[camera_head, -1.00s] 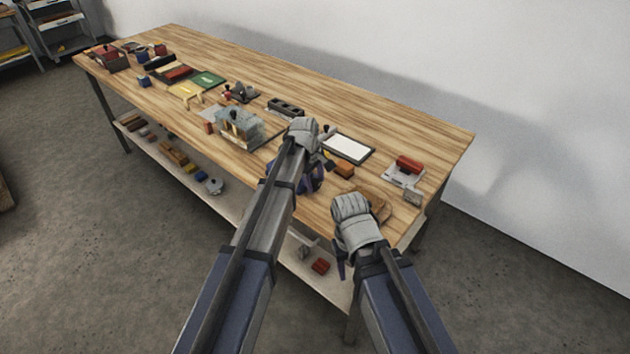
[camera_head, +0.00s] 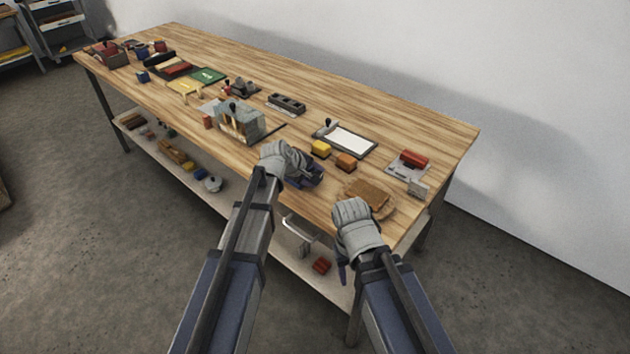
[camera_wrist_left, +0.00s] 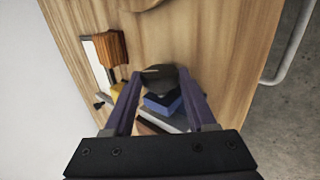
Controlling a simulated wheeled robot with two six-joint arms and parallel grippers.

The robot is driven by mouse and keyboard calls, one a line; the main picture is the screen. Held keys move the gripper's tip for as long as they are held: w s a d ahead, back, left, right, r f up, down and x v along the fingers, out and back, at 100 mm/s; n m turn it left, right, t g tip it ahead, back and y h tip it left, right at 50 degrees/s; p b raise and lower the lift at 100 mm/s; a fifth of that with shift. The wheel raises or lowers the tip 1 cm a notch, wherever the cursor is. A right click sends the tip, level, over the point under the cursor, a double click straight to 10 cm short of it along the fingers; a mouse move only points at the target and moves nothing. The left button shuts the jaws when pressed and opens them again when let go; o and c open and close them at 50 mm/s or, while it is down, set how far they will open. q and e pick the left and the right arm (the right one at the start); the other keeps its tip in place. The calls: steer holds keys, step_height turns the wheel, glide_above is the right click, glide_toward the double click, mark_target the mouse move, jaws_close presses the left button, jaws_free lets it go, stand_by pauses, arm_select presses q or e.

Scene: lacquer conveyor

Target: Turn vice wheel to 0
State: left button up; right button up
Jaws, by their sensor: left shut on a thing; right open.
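In the left wrist view a dark round piece (camera_wrist_left: 158,77), which looks like the vice wheel, sits by a blue block (camera_wrist_left: 160,102) with grey metal behind it. My left gripper (camera_wrist_left: 162,84) is shut on the dark piece, one purple finger on each side. In the head view my left gripper (camera_head: 306,177) is at the bench's front edge and hides most of the vice. No scale or mark can be read on the wheel. My right gripper (camera_head: 343,268) is open and empty, off the bench's front edge, its fingers partly hidden by its wrist.
The wooden bench (camera_head: 400,115) has clear room along its back. A grey bent bar (camera_head: 299,243) shows below the front edge.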

arm_select(q)
steer(key=o, duration=1.3)
steer(key=shift+o, duration=0.2)
